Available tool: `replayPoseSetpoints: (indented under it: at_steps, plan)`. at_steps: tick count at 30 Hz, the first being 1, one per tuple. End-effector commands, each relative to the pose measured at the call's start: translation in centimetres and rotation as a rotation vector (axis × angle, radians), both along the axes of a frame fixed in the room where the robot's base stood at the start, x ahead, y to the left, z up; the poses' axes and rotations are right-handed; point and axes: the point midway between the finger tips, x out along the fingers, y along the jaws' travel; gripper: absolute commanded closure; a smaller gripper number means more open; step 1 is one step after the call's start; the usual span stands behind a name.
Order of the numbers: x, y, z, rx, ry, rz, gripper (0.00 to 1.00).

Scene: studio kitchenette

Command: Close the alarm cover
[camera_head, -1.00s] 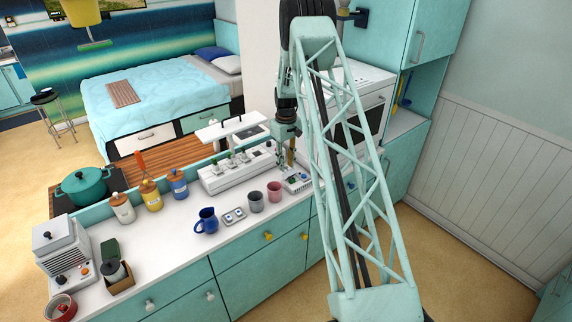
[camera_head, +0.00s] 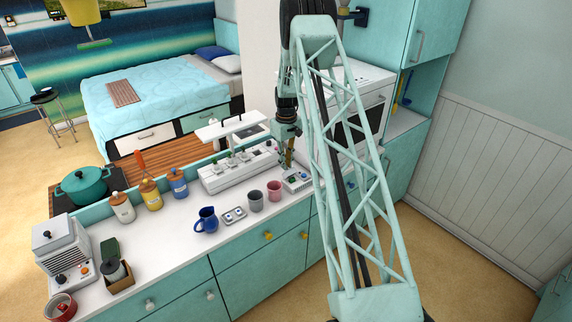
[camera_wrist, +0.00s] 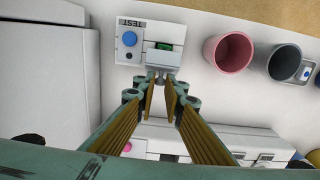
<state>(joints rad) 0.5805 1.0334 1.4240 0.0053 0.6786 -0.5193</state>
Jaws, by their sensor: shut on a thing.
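The alarm (camera_wrist: 151,42) is a small white box marked TEST, with a blue button and a green part, at the top of the wrist view. In the head view the alarm (camera_head: 298,181) stands on the counter beside the pink cup. My gripper (camera_wrist: 161,84) is at the edge of the box nearest the fingers. Its fingertips are close together on a small grey piece there, which seems to belong to the alarm cover (camera_wrist: 161,73). The cover's angle is hard to tell. In the head view my gripper (camera_head: 287,160) is just behind the alarm.
A pink cup (camera_head: 274,191) and a grey cup (camera_head: 255,201) stand close left of the alarm. A long white switch unit (camera_head: 240,171) with a raised white panel (camera_head: 226,129) is behind. Bare counter lies in front.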

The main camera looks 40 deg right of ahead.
Motion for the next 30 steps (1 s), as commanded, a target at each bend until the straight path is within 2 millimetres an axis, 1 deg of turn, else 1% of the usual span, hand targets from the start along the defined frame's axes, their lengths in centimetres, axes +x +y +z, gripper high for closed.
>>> replayPoseSetpoints:
  at_steps: [30]
  plan:
    - [-1.03,0.06,0.06,-0.009,-0.136,-0.001,1.00]
